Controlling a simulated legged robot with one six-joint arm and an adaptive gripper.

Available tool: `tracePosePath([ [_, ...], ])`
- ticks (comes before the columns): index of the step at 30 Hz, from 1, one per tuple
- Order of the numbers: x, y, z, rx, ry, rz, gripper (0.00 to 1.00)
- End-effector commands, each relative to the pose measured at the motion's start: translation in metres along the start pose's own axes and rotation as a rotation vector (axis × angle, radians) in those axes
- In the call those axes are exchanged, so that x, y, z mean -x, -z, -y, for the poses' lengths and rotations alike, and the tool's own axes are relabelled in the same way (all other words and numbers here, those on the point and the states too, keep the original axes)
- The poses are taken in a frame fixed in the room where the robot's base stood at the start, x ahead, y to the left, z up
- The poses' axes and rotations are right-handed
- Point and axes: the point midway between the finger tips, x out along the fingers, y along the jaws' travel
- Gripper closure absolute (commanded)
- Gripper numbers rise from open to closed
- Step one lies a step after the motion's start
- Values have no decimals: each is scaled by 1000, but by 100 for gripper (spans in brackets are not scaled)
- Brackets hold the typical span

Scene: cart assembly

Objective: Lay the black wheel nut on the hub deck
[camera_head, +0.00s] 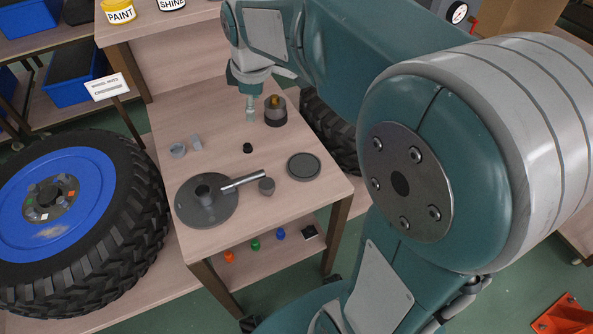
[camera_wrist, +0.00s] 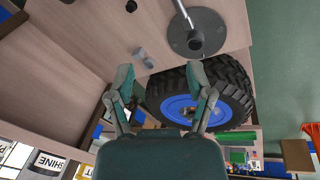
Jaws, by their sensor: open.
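The black wheel nut (camera_head: 247,148) lies on the wooden table top, near its middle. It also shows at the top edge of the wrist view (camera_wrist: 131,6). A round grey plate with a raised centre post (camera_head: 207,212), probably the hub deck, lies on the table's near-left part; the wrist view shows it too (camera_wrist: 184,44). My gripper (camera_head: 250,117) is above the table's far part, beyond the nut and apart from it. In the wrist view its two fingers (camera_wrist: 160,76) are spread with nothing between them.
A silver bar (camera_head: 243,181) reaches over the grey plate's edge. A dark disc (camera_head: 303,166), small grey parts (camera_head: 178,150) and a dark cup with an amber top (camera_head: 275,111) stand on the table. A blue-rimmed wheel (camera_head: 55,200) stands at left. Bare wood surrounds the nut.

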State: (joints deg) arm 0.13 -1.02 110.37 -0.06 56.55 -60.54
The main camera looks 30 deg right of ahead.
Motion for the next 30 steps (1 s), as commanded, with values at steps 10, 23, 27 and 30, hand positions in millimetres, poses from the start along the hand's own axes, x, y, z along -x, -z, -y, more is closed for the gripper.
tracePosePath([
  [10,51,-52,94,-569,-98,-102,32],
  [23,50,-94,168,-1045,-129,-223,32],
  [27,49,-94,168,-1053,-128,-223,32],
  [30,49,-94,168,-1052,-128,-223,32],
])
